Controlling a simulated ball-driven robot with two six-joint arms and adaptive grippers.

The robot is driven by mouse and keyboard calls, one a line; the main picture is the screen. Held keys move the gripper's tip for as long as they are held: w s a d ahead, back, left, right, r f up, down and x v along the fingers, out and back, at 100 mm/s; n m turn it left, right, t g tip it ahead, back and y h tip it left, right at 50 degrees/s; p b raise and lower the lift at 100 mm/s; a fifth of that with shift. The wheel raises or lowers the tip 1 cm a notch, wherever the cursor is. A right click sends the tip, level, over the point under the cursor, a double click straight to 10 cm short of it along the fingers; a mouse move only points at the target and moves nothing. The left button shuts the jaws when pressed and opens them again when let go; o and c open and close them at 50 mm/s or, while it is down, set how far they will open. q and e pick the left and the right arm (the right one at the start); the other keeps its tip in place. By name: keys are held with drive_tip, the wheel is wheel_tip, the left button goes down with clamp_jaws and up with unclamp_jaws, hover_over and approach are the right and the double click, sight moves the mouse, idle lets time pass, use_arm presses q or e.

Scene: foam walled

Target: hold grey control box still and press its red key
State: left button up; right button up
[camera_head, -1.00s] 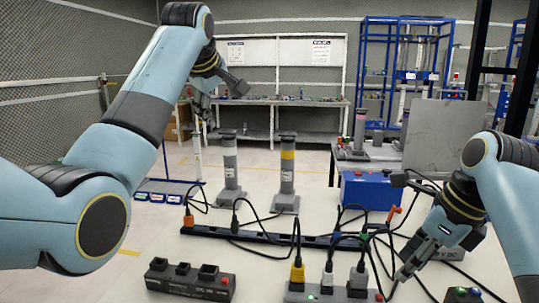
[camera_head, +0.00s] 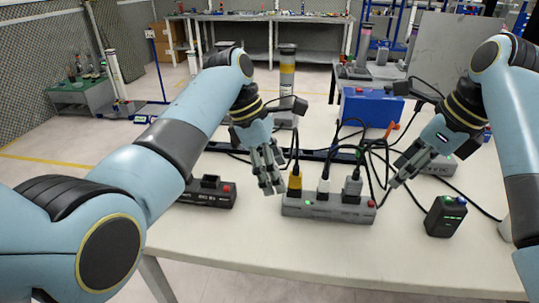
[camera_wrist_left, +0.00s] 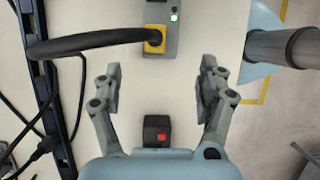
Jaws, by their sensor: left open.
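The grey control box (camera_head: 325,207) is a long strip on the white table with yellow, white and grey plugs in it. Its red key (camera_head: 371,203) is at the right end, a green light at the left end. My left gripper (camera_head: 272,185) is open and empty beside the box's left end. In the left wrist view, the box's end with the yellow plug (camera_wrist_left: 154,38) lies beyond the open fingers (camera_wrist_left: 160,85). My right gripper (camera_head: 393,183) points down close to the red key; contact and jaw opening are unclear.
A darker strip (camera_head: 207,192) with a red button lies left of the box. A black adapter (camera_head: 446,215) sits at right. Black cables (camera_head: 376,160) loop behind the box near my right gripper. A blue box (camera_head: 371,108) stands farther back. The front of the table is clear.

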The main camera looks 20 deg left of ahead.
sight(287, 195)
use_arm(q)
drive_tip(key=x, duration=0.7)
drive_tip(key=c, duration=1.3)
drive_tip(key=shift+c, duration=0.7)
use_arm(e)
drive_tip(key=shift+c, duration=0.4)
clamp_jaws()
